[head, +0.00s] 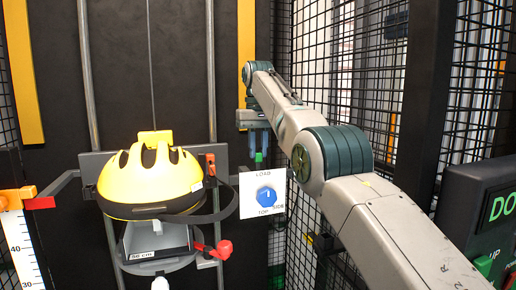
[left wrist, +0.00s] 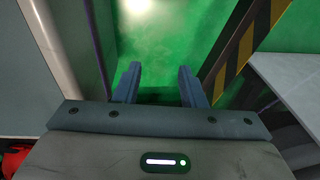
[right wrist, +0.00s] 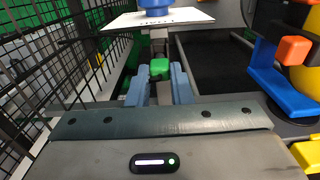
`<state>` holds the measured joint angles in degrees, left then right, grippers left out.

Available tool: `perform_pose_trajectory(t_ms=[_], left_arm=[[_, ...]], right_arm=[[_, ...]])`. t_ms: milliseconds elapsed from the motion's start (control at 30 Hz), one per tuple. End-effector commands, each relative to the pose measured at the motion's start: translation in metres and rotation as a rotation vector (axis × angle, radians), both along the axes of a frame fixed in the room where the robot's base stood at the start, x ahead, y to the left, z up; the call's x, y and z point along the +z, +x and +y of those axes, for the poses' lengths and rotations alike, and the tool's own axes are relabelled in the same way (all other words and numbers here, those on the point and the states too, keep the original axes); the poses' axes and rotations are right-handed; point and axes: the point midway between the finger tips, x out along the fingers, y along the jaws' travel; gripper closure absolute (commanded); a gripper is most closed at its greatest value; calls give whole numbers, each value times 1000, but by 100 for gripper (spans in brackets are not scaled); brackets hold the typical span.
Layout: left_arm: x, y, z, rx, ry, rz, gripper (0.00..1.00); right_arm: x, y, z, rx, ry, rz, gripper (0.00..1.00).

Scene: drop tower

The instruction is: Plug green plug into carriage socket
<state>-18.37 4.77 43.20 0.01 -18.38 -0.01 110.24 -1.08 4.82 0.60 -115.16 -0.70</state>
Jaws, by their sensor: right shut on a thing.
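My right gripper (head: 258,143) is shut on the green plug (head: 258,157), above the top edge of a white dial panel. In the right wrist view the green plug (right wrist: 159,68) sits between the fingertips (right wrist: 159,88), just short of that panel. The carriage (head: 95,163) is a grey plate on two vertical rails, carrying a yellow helmet (head: 150,182). I cannot make out the carriage socket clearly. My left gripper (left wrist: 158,85) is open and empty in the left wrist view, over a blurred green floor; it is outside the head view.
The white panel (head: 247,207) with a blue knob (head: 266,196) is close to the plug. A black mesh fence (right wrist: 60,60) runs close beside my right gripper. A red-orange block (head: 210,164) is on the carriage. A green-lettered display (head: 499,207) stands at the right.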

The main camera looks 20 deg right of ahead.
Motion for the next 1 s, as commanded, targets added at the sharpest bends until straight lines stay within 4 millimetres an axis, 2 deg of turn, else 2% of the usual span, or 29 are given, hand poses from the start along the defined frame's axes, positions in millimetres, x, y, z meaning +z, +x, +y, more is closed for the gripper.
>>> perform_pose_trajectory(t_ms=[333, 1000], left_arm=[[0, 2, -1, 0, -1, -1, 63], [12, 25, -3, -3, -1, -6, 63]], right_arm=[[-2, 0, 0, 0, 0, 0, 94], [-5, 0, 0, 0, 0, 0, 94]])
